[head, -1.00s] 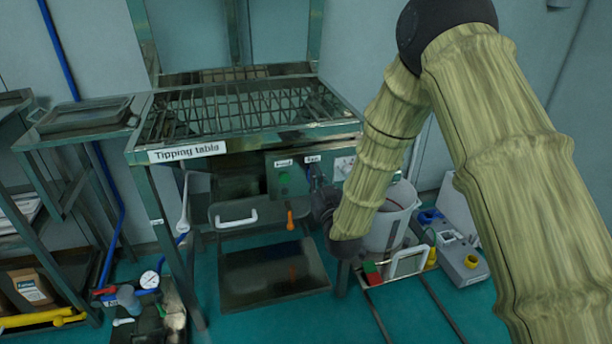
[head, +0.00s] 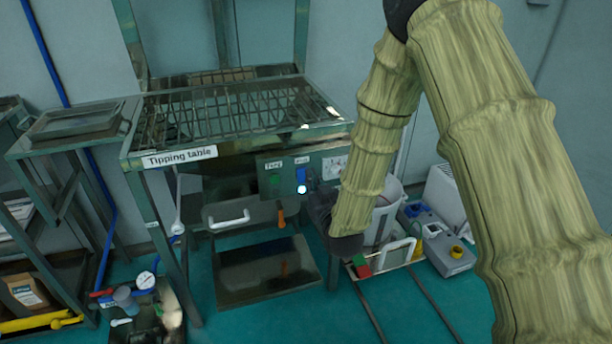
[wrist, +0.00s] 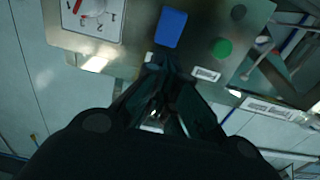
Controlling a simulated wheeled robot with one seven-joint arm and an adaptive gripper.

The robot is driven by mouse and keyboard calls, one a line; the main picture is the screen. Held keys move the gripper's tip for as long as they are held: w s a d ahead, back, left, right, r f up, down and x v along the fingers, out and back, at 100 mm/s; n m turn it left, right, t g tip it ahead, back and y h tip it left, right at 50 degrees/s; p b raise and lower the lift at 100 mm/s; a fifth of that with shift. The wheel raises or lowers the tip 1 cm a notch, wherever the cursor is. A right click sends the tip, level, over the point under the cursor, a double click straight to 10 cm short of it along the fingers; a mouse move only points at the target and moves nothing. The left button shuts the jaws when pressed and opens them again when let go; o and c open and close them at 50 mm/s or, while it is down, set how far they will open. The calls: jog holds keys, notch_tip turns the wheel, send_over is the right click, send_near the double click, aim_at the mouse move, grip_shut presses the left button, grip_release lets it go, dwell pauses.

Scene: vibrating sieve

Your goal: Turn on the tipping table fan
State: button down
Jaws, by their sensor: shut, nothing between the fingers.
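The tipping table (head: 182,157) has a control panel under its grille. A blue switch (head: 301,174) sits below a small label, right of a green button (head: 275,182). A bright white spot shows at the lower end of the switch; I cannot tell whether it is a lamp or a reflection. In the wrist view the blue switch (wrist: 171,28) lies just beyond the fingertips of my gripper (wrist: 158,66), with the green button (wrist: 222,48) to the right. My gripper is shut and empty, apparently apart from the switch. In the head view it is dark and partly hidden by my arm.
A white dial (head: 335,168) is right of the switch. A pale bucket (head: 384,222) and grey device (head: 448,254) stand on the right. A side table (head: 82,120) is left.

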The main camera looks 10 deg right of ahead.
jog(key=s+d+r, duration=0.1)
jog(key=s, duration=0.7)
jog(key=shift+s+r, duration=0.15)
jog(key=shift+r, duration=0.1)
jog(key=s+d+f+g+h, duration=0.15)
jog(key=s+f+g, duration=0.3)
jog(key=f, duration=0.55)
jog(key=s+d+f+g, duration=0.25)
jog(key=s+f, duration=0.25)
jog(key=f, duration=0.6)
jog(key=s+d+f+m+g, duration=0.25)
jog(key=s+f+g, duration=0.35)
jog(key=s+f, duration=0.75)
jog(key=s+d+f+g+h, duration=0.1)
jog(key=s+d+f+g, duration=0.15)
jog(key=s, duration=0.65)
jog(key=s+d+f+g+h, duration=0.1)
jog(key=s+g, duration=0.2)
jog(key=s, duration=0.5)
notch_tip(320, 180, up, 12)
jog(key=p, duration=1.3)
jog(key=shift+t, duration=0.35)
